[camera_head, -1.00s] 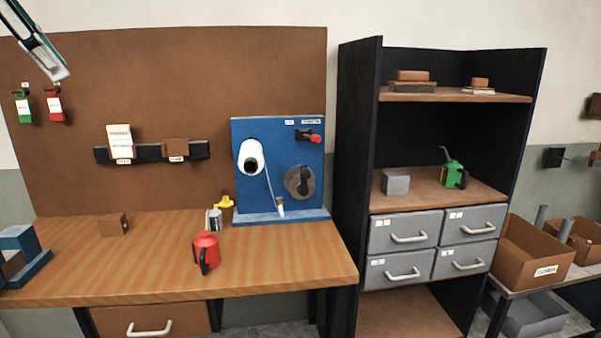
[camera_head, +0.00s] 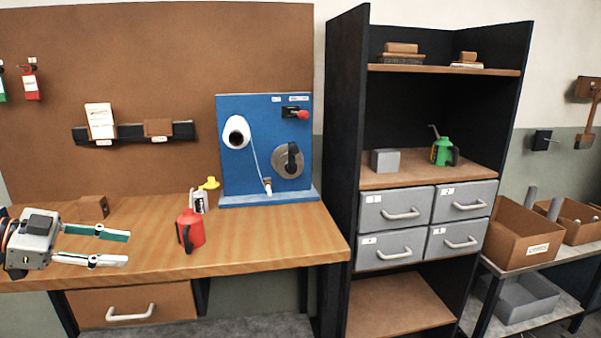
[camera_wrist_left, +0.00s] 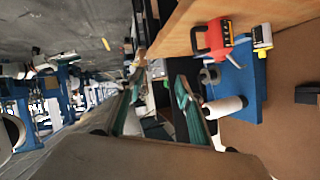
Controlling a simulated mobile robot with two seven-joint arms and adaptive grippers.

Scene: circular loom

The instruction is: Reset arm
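My left gripper (camera_head: 112,247) is over the left front of the wooden workbench in the head view, pointing right. Its two fingers are spread apart with nothing between them. In the left wrist view its fingers (camera_wrist_left: 155,105) also stand apart and empty. The red can (camera_head: 190,231) stands on the bench to the right of the fingers, clear of them. The blue loom panel (camera_head: 231,110) with its white spool stands at the back right of the bench. My right gripper is in neither view.
A brown block (camera_head: 93,208) sits behind my left gripper. A yellow-topped can (camera_head: 199,200) stands by the loom. Right of the bench stands a dark shelf unit (camera_head: 343,150) with grey drawers and a green oil can (camera_head: 444,152). The bench's right part (camera_head: 290,240) is clear.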

